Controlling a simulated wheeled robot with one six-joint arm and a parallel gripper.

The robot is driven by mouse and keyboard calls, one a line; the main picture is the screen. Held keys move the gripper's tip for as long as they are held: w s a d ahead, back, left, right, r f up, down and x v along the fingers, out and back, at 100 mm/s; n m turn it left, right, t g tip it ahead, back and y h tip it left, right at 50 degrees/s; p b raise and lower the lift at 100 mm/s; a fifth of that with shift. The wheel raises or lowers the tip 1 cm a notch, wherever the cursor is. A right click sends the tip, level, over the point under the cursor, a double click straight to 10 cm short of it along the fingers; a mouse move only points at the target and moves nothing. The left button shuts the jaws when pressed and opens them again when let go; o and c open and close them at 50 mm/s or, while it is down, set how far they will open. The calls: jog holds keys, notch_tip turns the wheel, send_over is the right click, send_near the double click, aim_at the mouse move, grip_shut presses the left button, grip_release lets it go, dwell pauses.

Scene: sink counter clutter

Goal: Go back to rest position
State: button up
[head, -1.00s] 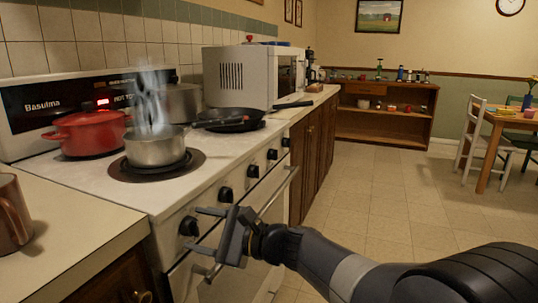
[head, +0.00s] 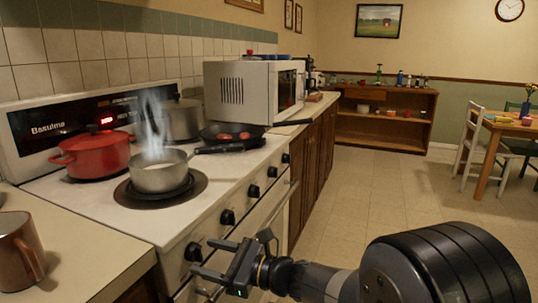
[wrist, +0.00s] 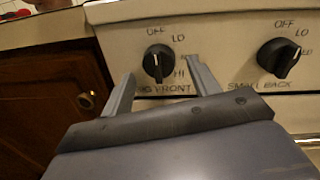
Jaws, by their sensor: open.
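My gripper (head: 206,259) is open and empty in front of the stove's front panel in the head view. In the wrist view its two fingers (wrist: 158,82) stand apart on either side of a black knob (wrist: 157,63) marked with OFF, LO and HI; I cannot tell whether they touch the panel. A second knob (wrist: 279,57) is to the right. My arm comes in from the lower right of the head view, bent low in front of the stove.
A steaming saucepan (head: 160,178), a red pot (head: 93,155), a grey pot (head: 181,119) and a frying pan (head: 233,132) are on the stove (head: 90,211). An oven handle (head: 277,214) runs along its front. A copper mug (head: 19,251) stands at left. The floor (head: 372,191) is clear.

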jog(key=v, duration=1)
jog(key=shift+n, duration=0.4)
jog(key=b+x, duration=0.1)
jog(key=x, duration=0.4)
jog(key=b+x, duration=0.1)
jog(key=x, duration=0.5)
jog(key=shift+a+f, duration=0.2)
jog(key=shift+a, duration=0.05)
jog(key=shift+d+r+n+b, duration=0.15)
jog(key=shift+r+n+b, duration=0.15)
jog(key=shift+n+b, duration=0.75)
